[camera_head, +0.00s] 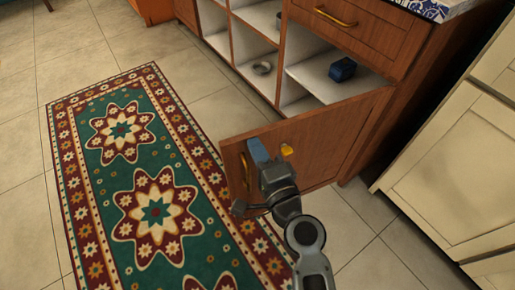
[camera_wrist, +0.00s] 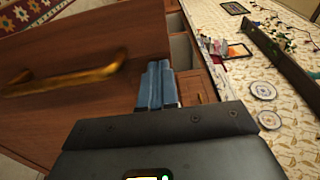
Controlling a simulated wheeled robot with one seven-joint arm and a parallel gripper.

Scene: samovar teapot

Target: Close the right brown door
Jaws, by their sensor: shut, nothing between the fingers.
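The right brown door (camera_head: 325,140) of the cabinet stands open, swung out towards me, so the shelves behind it show. Its gold handle (camera_head: 245,172) is near the free edge. My gripper (camera_head: 257,145) is shut and empty, with its blue fingers together, and overlaps the door's panel close to the handle in the head view. In the wrist view, a large brown wooden panel with a gold handle (camera_wrist: 70,76) fills the left, and my gripper's fingers (camera_wrist: 159,68) are beside its right edge. I cannot tell whether they touch it.
A brown drawer (camera_head: 350,25) is above the opening. Cream cabinets (camera_head: 460,165) stand at right. A patterned rug (camera_head: 150,185) covers the floor at left; tiles around it are clear.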

